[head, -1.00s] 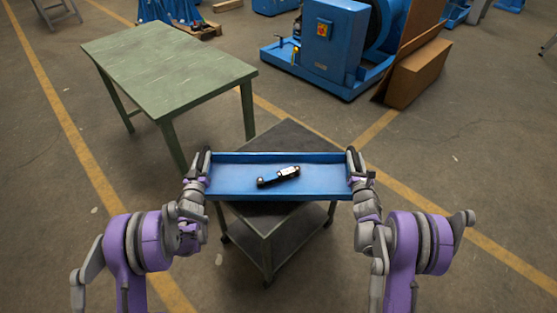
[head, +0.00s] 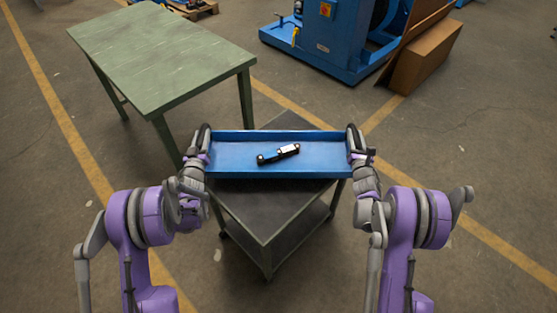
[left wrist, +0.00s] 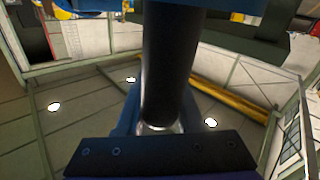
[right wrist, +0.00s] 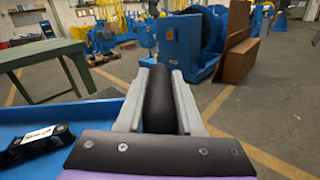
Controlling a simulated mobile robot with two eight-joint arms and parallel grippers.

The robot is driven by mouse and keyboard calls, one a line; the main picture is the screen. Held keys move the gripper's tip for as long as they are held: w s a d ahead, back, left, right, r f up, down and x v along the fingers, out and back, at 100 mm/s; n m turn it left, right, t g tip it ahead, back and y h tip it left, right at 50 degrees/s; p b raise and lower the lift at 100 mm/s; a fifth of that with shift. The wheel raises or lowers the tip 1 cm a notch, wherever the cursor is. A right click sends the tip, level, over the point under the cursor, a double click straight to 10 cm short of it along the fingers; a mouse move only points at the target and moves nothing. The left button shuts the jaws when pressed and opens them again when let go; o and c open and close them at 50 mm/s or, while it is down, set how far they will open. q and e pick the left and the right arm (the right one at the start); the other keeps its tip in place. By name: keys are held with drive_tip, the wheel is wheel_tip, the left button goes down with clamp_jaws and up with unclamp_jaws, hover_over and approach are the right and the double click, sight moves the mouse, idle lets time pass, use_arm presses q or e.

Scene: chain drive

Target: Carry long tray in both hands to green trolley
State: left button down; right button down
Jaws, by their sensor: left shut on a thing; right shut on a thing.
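The long blue tray (head: 235,160) is held level between my two grippers, over the far part of the trolley's top. A small black-and-white part (head: 278,154) lies in it. My left gripper (head: 204,142) is shut on the tray's left end and my right gripper (head: 353,142) on its right end. The dark grey-green two-shelf trolley (head: 265,212) stands below; its near top is bare. I cannot tell whether the tray touches it. The right wrist view shows the tray (right wrist: 60,113) beside the gripper's fingers (right wrist: 158,100); the left wrist view shows mostly a dark bar.
A green table (head: 165,55) with a bare top stands to the left behind the trolley. A blue machine (head: 325,40) and a brown cardboard box (head: 425,60) stand at the back. The floor to the right is open, with yellow lines.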

use_arm(q)
drive_tip(key=shift+s+d+r, duration=0.1)
drive_tip(key=shift+d+r, duration=0.05)
drive_tip(key=shift+d, duration=0.15)
use_arm(e)
drive_tip(key=shift+s+a+r, duration=0.1)
drive_tip(key=shift+a+r, duration=0.1)
drive_tip(key=shift+a, duration=0.1)
